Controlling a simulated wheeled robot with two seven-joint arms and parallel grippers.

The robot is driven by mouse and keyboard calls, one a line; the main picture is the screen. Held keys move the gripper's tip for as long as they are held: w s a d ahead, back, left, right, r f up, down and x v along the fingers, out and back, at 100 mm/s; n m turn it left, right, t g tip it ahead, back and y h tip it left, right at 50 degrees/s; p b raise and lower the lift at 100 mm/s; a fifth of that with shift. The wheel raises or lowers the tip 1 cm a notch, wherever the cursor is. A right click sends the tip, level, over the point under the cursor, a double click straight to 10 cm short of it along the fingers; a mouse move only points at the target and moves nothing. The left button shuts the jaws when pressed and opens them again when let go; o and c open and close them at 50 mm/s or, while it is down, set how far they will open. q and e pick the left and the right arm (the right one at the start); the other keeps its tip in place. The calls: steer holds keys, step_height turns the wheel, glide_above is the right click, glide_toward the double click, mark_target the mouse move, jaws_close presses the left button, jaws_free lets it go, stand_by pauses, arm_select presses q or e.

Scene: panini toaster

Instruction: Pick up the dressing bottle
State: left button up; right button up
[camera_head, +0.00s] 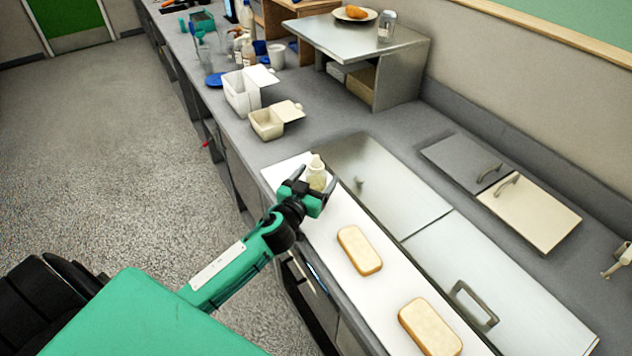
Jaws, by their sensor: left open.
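The dressing bottle (316,172) is small and pale with a narrow nozzle. It stands upright near the far end of the white board on the counter. My left gripper (313,187) is open at the bottle, its fingers reaching to either side of the lower part. The gripper hides the bottle's base, and I cannot tell whether the fingers touch it. My right gripper is not in view.
Two bread slices (360,250) lie on the white board (325,232). A metal lidded unit (378,182) is right of it. Beyond stand open containers (266,124), a metal shelf (345,38) and other bottles. Grey counter (330,115) behind the board is clear.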

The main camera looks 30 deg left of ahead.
arm_select(q)
steer(key=shift+w, duration=1.1)
steer(key=shift+c, duration=0.9)
steer(key=c, duration=1)
steer(key=shift+c, duration=0.2)
step_height(320, 180, up, 20)
steer(key=shift+b, duration=0.4)
